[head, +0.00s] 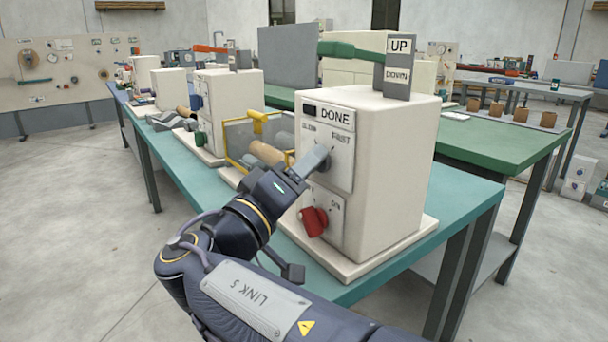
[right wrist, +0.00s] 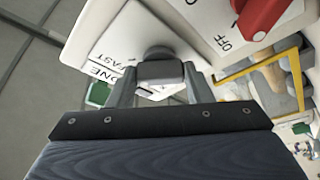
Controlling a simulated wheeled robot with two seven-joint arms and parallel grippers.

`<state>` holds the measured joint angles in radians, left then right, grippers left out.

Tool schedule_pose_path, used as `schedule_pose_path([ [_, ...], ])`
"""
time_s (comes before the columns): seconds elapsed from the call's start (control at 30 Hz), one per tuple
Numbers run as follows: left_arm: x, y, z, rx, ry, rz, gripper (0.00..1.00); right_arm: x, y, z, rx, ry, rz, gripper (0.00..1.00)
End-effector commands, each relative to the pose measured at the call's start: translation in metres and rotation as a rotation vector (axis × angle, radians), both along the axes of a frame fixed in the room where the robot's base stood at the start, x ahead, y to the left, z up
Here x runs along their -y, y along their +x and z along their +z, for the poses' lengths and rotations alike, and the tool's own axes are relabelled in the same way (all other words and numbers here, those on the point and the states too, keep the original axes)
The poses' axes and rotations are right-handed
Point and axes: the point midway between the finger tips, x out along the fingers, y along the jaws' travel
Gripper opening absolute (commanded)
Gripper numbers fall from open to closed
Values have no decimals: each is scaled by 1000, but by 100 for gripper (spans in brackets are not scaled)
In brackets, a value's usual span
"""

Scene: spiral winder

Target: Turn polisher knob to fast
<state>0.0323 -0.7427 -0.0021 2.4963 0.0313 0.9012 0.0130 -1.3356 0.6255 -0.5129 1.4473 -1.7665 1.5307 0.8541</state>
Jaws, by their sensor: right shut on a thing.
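The cream polisher machine (head: 395,170) stands on the teal bench. Its upper front plate (head: 340,180) reads SLOW at left and FAST at right, under a DONE sign (head: 333,117). The grey polisher knob (head: 325,164) is on this plate, partly hidden by my right gripper (head: 309,164). In the right wrist view, the knob's dark grip (right wrist: 160,71) sits between the two fingers of the right gripper (right wrist: 160,82), which is shut on it. I cannot tell exactly which way the knob points. My left gripper is not in view.
A red switch knob (head: 314,221) with OFF and ON marks sits below. A green lever (head: 350,51) tops the machine beside an UP/DOWN sign (head: 398,65). A yellow-framed guard (head: 257,143) stands at left. A green table (head: 480,140) lies behind.

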Motion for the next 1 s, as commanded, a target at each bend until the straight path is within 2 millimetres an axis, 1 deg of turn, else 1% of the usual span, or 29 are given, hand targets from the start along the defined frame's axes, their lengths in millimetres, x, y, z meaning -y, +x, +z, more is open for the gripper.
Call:
schedule_pose_path([
  [0.23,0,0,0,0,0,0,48,-1,0,-2,-3,2,2,23],
  [0.27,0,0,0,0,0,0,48,-1,0,-2,-3,2,2,47],
  [0.4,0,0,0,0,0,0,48,-1,0,-1,-3,2,1,65],
  [0.43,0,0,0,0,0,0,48,-1,0,-1,-2,1,2,67],
  [0.67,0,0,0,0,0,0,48,0,0,-1,-1,1,1,67],
  [0.77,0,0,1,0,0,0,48,-3,-3,-1,-1,0,2,67],
  [0.87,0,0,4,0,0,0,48,-11,-13,-4,-2,-1,4,67],
  [1.0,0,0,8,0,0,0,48,-25,-32,-9,-1,-1,4,67],
])
